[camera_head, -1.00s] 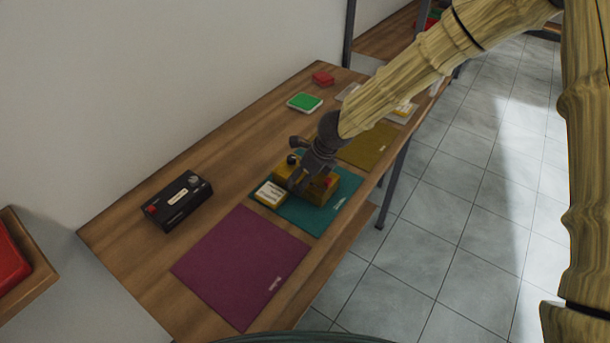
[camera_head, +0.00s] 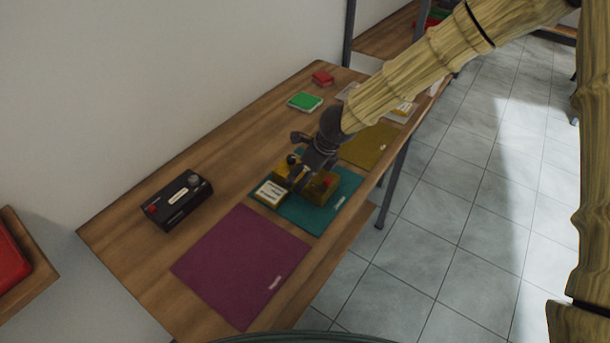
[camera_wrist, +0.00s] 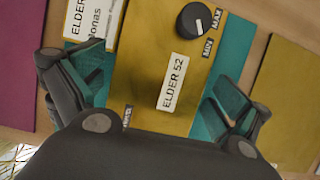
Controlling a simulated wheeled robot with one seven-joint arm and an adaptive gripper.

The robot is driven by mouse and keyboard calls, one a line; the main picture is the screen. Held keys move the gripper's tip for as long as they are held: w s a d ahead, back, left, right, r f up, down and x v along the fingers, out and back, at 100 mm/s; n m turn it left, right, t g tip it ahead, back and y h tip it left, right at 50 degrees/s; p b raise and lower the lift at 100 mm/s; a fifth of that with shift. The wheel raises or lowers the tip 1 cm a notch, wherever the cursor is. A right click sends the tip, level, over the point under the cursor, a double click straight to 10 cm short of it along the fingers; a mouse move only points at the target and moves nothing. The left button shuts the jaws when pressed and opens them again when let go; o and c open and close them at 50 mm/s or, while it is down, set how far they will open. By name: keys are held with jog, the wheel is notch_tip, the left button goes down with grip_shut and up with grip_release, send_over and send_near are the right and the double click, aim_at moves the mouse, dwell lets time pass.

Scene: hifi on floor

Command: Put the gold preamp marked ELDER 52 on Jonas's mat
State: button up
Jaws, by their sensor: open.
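The gold preamp (camera_head: 322,190) marked ELDER 52 rests on the teal mat (camera_head: 301,215). In the wrist view the preamp (camera_wrist: 165,65) shows its white label and a black knob between MIN and MAX. My gripper (camera_head: 301,181) is over it. In the wrist view my gripper (camera_wrist: 155,105) is open, with one finger on each side of the preamp; contact cannot be told. A small gold block with a white card (camera_head: 270,192) stands beside the preamp; in the wrist view the card (camera_wrist: 90,20) reads ELDER 52 and Jonas. The mat's own name is too small to read.
A purple mat (camera_head: 241,265) lies nearer and an olive mat (camera_head: 370,146) farther along the wooden table (camera_head: 135,235). A green box (camera_head: 305,102) and a red box (camera_head: 323,78) stand toward the far end.

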jog(key=b+v, duration=0.1)
jog(key=v, duration=0.9)
jog(key=shift+s+d+r, duration=0.1)
jog(key=shift+d+r, duration=0.05)
jog(key=shift+r, duration=0.1)
